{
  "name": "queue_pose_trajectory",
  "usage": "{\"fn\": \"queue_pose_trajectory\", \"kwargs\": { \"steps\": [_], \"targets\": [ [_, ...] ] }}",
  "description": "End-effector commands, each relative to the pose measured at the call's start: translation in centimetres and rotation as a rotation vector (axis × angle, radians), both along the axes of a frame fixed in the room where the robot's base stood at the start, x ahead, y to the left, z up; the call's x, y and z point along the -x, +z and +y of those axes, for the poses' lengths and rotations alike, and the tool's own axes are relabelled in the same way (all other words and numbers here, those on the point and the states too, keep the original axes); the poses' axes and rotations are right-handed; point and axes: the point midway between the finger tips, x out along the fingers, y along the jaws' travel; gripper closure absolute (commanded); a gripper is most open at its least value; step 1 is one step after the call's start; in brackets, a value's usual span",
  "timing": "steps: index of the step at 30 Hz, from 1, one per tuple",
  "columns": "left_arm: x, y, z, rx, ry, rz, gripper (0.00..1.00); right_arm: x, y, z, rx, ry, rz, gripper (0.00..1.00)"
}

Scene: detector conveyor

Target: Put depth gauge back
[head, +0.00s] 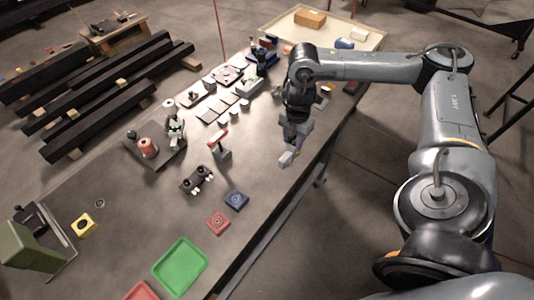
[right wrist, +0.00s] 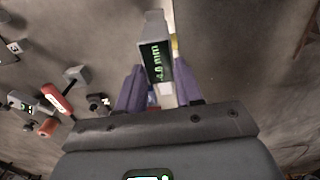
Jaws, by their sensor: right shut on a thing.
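My right gripper (head: 294,148) hangs above the right edge of the long dark table (head: 150,215) in the head view. In the right wrist view its purple fingers (right wrist: 160,92) are shut on the depth gauge (right wrist: 153,48). The gauge is a grey block with a dark display showing green digits that look like 4.0 mm. In the head view the gauge (head: 287,158) is a small pale piece below the gripper, apart from other objects. The fingers hide its lower part. My left gripper is not in view.
A red-topped grey device (head: 218,145) stands left of the gripper. A black device with two knobs (head: 197,179), blue pad (head: 237,199), red pad (head: 218,222) and green tray (head: 180,264) lie nearer. Several small parts crowd the far table. The table between the gripper and blue pad is clear.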

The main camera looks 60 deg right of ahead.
Motion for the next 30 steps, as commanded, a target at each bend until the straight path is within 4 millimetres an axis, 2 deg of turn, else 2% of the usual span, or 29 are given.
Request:
{"fn": "queue_pose_trajectory", "kwargs": {
  "steps": [9,15,20,25,30],
  "targets": [
    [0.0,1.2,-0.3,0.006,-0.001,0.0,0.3,-6.2,-3.3,-0.1,-0.003,0.0,0.001,1.0],
    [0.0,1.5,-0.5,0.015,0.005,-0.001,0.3,-9.3,-5.3,-0.3,-0.002,-0.001,0.0,1.0],
    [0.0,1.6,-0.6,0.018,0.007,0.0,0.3,-10.5,-6.0,-0.4,-0.001,0.001,-0.001,1.0],
    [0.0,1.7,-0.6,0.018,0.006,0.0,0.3,-10.7,-6.7,-0.4,0.0,0.0,0.001,1.0],
    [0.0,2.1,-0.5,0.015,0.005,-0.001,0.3,-10.6,-8.7,-0.4,0.0,0.0,0.002,1.0]
  ]
}}
